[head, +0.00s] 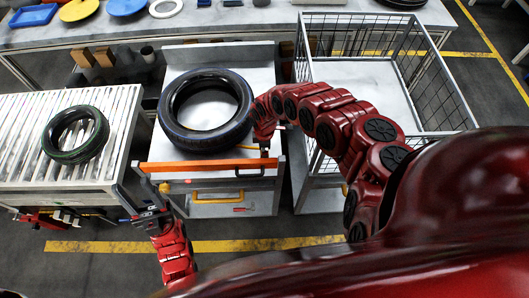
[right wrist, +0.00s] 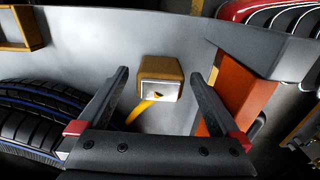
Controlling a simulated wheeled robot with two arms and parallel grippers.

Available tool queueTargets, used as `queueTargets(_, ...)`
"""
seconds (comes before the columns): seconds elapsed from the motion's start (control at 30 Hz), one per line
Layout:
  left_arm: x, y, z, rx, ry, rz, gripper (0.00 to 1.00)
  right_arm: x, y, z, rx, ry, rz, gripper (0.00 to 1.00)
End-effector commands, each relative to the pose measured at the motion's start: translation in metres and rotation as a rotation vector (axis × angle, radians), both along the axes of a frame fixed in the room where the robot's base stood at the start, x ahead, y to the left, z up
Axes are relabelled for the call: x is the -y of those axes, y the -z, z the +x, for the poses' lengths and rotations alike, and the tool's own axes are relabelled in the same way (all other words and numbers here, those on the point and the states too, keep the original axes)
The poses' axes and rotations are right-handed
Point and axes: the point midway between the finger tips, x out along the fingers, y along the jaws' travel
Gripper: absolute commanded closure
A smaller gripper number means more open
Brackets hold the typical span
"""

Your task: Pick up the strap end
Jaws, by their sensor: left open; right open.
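The strap end in the right wrist view is a yellow block (right wrist: 160,72) with a silver face, and a yellow strap (right wrist: 140,111) runs from its lower side. It lies on a grey surface between the fingertips of my open right gripper (right wrist: 158,78); I cannot tell the depth between them. In the head view a bit of the yellow strap (head: 247,147) shows between the large tyre (head: 206,109) and my right arm, which hides the strap end. My left gripper (head: 146,214) is open and empty, low on the left, below the roller conveyor's right end.
An orange bar (head: 207,166) runs along the front of the workbench (head: 265,80); it also stands right of my right gripper (right wrist: 247,88). A smaller tyre (head: 75,135) lies on the roller conveyor (head: 20,150). A wire cage (head: 440,90) stands right of the bench.

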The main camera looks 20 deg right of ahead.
Motion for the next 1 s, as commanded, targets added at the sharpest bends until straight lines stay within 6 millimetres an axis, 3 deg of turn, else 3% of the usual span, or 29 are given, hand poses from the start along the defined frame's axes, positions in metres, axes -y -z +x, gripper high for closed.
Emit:
queueTargets(0.2,0.0,0.0001,0.0,0.0,0.0,0.0,0.5,0.0004,0.0003,0.0002,0.0,0.0,-0.001,0.0)
queueTargets(0.23,0.0,0.0,0.0,0.0,0.0,0.0,0.5,0.0004,0.0002,0.0003,0.0,0.0,-0.001,0.04)
queueTargets(0.73,0.0,0.0,-0.0001,0.0,0.0,0.0,0.5,0.0007,0.0,0.0003,0.0,0.001,-0.001,0.94)
queueTargets(1.0,0.0,0.0001,0.0,0.0,0.0,0.0,0.5,0.0006,-0.0007,0.0005,0.0,0.0,0.0,0.96)
